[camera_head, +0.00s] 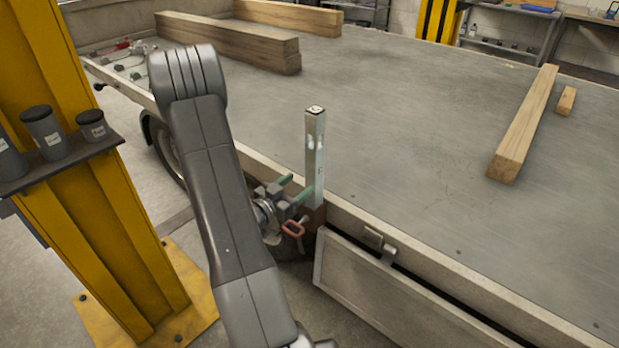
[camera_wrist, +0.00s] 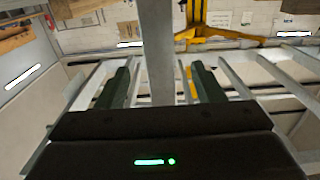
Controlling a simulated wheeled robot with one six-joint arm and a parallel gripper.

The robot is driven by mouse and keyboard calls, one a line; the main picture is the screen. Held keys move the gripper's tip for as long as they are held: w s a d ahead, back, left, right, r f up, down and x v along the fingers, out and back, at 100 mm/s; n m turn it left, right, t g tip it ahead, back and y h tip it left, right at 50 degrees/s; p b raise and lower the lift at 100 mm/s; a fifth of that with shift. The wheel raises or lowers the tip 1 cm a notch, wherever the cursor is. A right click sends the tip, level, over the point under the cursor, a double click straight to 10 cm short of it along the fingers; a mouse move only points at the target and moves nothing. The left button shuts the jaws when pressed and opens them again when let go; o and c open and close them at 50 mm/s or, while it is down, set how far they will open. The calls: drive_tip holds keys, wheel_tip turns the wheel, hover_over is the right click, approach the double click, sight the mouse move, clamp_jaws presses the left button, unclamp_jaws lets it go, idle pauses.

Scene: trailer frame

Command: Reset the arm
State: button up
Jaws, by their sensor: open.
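My gripper (camera_head: 297,188) is open, with green fingers, beside the upright metal post (camera_head: 315,150) at the trailer's near edge. In the wrist view, the fingers of my gripper (camera_wrist: 161,82) stand apart on either side of the grey post (camera_wrist: 157,45). Neither finger appears closed on it. How deep the post sits between the fingers is hard to tell. My grey arm reaches up from the bottom of the head view and bends back down to the gripper.
A red-handled latch (camera_head: 293,228) is just below the gripper. The lowered side panel (camera_head: 350,290) hangs to its right. Timber beams (camera_head: 240,45) lie on the flat trailer bed (camera_head: 410,130). A yellow column (camera_head: 115,225) with a shelf of dark cups (camera_head: 45,133) stands left.

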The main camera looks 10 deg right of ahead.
sight(318, 171)
drive_tip(key=shift+v, duration=2.3)
drive_tip(key=x, duration=1.3)
drive_tip(key=shift+w+d+p, duration=0.15)
drive_tip(key=shift+d+p, duration=0.15)
drive_tip(key=shift+p, duration=0.1)
drive_tip(key=shift+w+d+r, duration=0.1)
drive_tip(key=shift+w+r, duration=0.1)
drive_tip(key=shift+r+p, duration=0.15)
drive_tip(key=shift+p, duration=0.2)
